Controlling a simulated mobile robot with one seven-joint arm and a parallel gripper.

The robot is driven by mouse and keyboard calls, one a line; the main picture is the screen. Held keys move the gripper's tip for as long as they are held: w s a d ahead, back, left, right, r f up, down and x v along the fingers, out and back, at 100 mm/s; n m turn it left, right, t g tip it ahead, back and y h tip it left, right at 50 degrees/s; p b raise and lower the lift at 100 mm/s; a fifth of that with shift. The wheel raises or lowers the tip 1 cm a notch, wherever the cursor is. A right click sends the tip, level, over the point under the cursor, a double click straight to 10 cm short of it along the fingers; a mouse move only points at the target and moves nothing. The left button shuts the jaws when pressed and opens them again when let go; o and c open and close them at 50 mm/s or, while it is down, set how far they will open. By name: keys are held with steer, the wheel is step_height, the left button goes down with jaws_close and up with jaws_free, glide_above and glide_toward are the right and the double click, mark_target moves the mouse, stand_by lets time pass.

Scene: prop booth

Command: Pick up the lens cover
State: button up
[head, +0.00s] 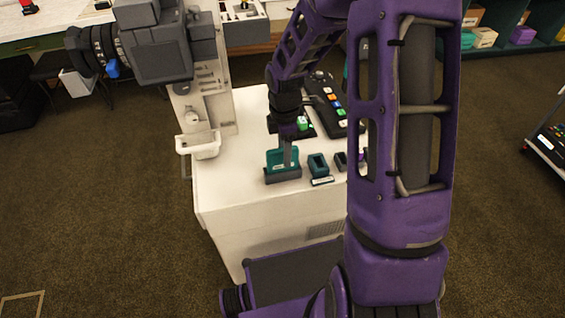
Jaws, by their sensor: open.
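A flat teal piece (275,157) stands upright in a dark grey holder (283,175) on the white cabinet top (235,185). It may be the lens cover, but I cannot tell for sure. My gripper (288,160) points down at this piece, with a grey finger in front of it. The jaws are open. Whether the finger touches the piece is not clear. The far side of the piece is hidden behind the gripper.
A teal open block (318,165) and a small dark block (341,161) stand right of the holder. A button panel (322,93) lies behind. A large camera (160,55) on a white stand (215,110) rises at left. The cabinet's front left top is clear.

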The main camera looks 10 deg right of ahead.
jaws_close()
stand_by(1.4)
